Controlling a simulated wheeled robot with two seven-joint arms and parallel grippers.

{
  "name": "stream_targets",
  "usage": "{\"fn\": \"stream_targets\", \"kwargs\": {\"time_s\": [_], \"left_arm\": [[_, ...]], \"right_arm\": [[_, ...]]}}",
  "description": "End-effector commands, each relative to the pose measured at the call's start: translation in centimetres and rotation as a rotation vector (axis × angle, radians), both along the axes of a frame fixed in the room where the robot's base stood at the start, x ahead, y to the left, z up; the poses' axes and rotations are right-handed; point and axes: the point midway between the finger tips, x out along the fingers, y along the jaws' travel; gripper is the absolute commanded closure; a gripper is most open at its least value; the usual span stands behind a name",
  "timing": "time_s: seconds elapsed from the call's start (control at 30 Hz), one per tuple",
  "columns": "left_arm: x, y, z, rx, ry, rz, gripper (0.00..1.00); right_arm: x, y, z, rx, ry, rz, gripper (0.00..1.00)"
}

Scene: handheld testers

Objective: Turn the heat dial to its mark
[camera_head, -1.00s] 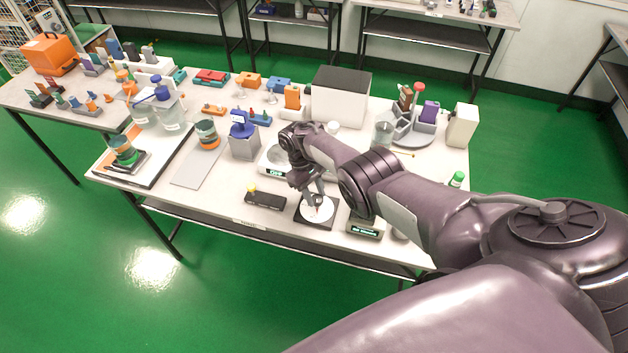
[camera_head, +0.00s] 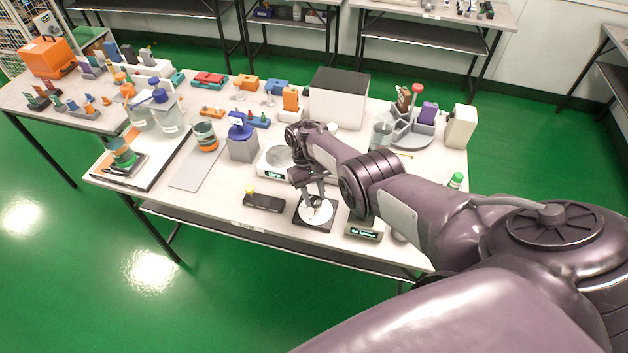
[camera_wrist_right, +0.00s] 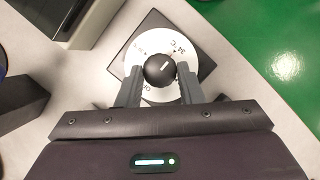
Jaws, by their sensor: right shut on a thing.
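The heat dial is a white disc (camera_wrist_right: 161,46) with printed marks and a round black knob (camera_wrist_right: 159,69) at its middle, on a dark square base (camera_wrist_right: 205,62). A white pointer line on the knob points up and to the right in the right wrist view. My right gripper (camera_wrist_right: 159,76) has its fingers on both sides of the knob and is shut on it. In the head view the gripper (camera_head: 316,205) comes down from above onto the white disc (camera_head: 322,216) near the table's front edge. My left gripper is not in view.
A black box with a yellow button (camera_head: 264,202) lies left of the dial. A device with a green display (camera_head: 365,230) stands close on its right. A scale (camera_head: 272,168) is behind it.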

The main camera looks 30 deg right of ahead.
Motion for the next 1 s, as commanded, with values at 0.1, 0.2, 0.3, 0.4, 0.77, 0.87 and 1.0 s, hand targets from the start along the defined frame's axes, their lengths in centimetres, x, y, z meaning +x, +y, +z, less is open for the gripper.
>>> {"fn": "stream_targets", "kwargs": {"time_s": [0.1, 0.2, 0.3, 0.4, 0.77, 0.87, 1.0], "left_arm": [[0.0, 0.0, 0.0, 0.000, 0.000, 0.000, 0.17], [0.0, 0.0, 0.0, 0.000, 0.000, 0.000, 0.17], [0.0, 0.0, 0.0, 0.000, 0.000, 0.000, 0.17], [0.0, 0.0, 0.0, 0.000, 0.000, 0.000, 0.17], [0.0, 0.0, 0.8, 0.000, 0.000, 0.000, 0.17], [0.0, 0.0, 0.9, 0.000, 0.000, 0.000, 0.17], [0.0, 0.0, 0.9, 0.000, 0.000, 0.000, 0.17]], "right_arm": [[-0.1, 0.0, -0.1, 0.001, 0.003, 0.001, 0.63], [-0.1, 0.0, -0.1, 0.001, 0.002, 0.001, 0.50], [-0.1, 0.0, -0.1, 0.000, 0.001, 0.001, 0.45], [0.0, 0.0, 0.0, 0.000, 0.001, 0.001, 0.45], [1.3, -0.1, 3.2, 0.000, -0.003, 0.001, 0.45], [2.0, -0.2, 4.8, 0.001, -0.002, 0.002, 0.45], [2.6, -0.2, 6.3, 0.001, -0.001, 0.002, 0.45]]}}
